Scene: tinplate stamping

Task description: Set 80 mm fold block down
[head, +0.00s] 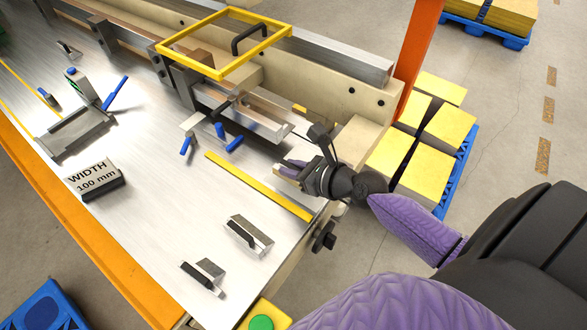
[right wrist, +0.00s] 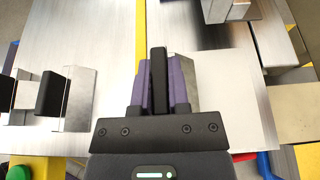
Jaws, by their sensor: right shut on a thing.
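My right gripper (head: 284,169) is over the right end of the steel table (head: 150,228), near the yellow strip (head: 258,186). In the right wrist view its two purple fingers (right wrist: 158,88) are shut on the upright black handle of a fold block (right wrist: 183,68). The block's bare metal face shows just right of the fingers. No size mark is readable on it, and whether its underside touches the table cannot be told. In the head view the gripper mostly hides this block. My left gripper is not in view.
Two similar blocks with black handles, one farther back (head: 250,236) and one nearer the front (head: 204,277), stand on the table. A "WIDTH 100 mm" block (head: 96,181) lies left. A metal clamp with blue levers (head: 228,138) is behind the yellow strip.

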